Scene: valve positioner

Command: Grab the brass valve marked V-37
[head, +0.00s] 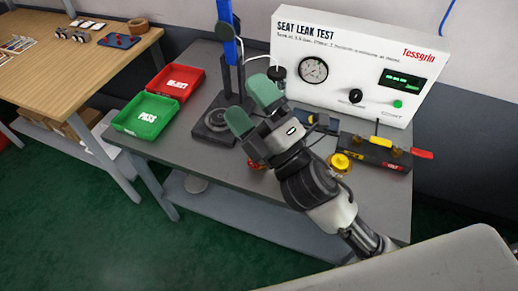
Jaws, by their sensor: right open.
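My right gripper (252,106) reaches in from the lower right over the grey test bench. Its two green fingers are apart, with nothing between them. A brass round piece (340,163) sits on the bench to the right of my gripper. A brass valve with a red handle (395,146) sits in a dark fixture (375,152) farther right. I cannot read a V-37 mark on any of these. My left gripper is out of view.
The white seat leak test panel (345,60) stands at the back. A stand with a blue column (228,40) is behind my gripper. A red tray (176,82) and a green PASS tray (145,116) lie to the left. A wooden table (60,75) is at far left.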

